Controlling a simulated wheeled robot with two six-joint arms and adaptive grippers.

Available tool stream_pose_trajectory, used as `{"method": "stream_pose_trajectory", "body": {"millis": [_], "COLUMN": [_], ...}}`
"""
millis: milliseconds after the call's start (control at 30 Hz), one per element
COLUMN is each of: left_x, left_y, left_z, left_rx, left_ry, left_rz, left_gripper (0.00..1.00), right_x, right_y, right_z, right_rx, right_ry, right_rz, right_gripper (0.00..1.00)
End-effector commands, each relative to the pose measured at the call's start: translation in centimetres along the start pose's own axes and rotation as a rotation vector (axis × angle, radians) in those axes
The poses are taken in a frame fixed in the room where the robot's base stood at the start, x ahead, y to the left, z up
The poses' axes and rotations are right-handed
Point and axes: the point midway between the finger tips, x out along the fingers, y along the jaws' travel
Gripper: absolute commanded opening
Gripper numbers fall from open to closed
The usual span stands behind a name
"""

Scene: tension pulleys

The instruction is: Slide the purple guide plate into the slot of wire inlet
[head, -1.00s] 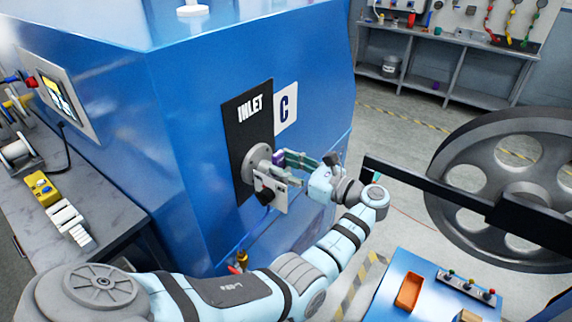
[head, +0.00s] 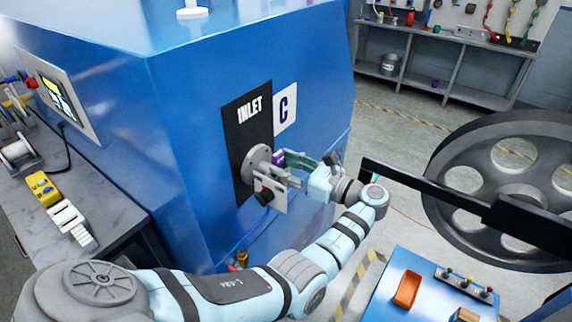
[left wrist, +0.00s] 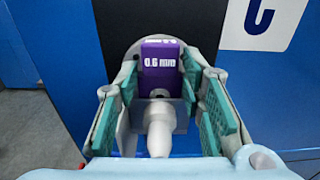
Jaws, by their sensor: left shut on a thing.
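The purple guide plate (left wrist: 160,70), marked 0.6 mm, stands upright at the wire inlet (head: 254,163), between my left fingertips in the left wrist view. My left gripper (head: 283,163) is shut on the plate, with its green-padded fingers on either side of it. The inlet is a round grey flange on a black INLET panel, with a light bracket in front. A pale nozzle (left wrist: 159,130) lies below the plate. The plate's lower edge and the slot are hidden, so I cannot tell how deep it sits.
A dark spoked wheel (head: 510,185) stands at right with a black bar reaching towards my wrist.

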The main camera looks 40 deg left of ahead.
Motion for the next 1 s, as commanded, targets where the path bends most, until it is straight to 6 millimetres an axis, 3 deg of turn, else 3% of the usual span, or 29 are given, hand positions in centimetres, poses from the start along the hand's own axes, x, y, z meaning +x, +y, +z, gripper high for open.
{"method": "stream_pose_trajectory", "body": {"millis": [300, 333, 467, 800, 1000], "left_x": [0.0, 0.0, 0.0, -0.3, -4.0], "left_y": [0.0, 0.0, 0.0, 0.0, -0.1], "left_z": [0.2, 0.2, 0.2, 0.2, 0.2], "left_rx": [-0.005, -0.005, -0.005, -0.004, -0.002], "left_ry": [-0.003, -0.003, -0.003, -0.003, -0.001], "left_rz": [0.0, 0.0, 0.0, -0.001, -0.003], "left_gripper": [0.08, 0.37, 0.58, 0.59, 0.59], "right_x": [-0.5, -0.5, -0.5, -0.5, -0.5], "right_y": [0.0, 0.0, 0.0, 0.2, 0.1], "right_z": [-0.1, -0.1, -0.1, -0.1, -0.1], "right_rx": [0.0, 0.0, 0.0, 0.0, 0.0], "right_ry": [0.0, 0.0, 0.0, 0.0, 0.0], "right_rz": [0.0, 0.0, 0.0, 0.002, 0.001], "right_gripper": [0.4, 0.4, 0.4, 0.4, 0.4]}}
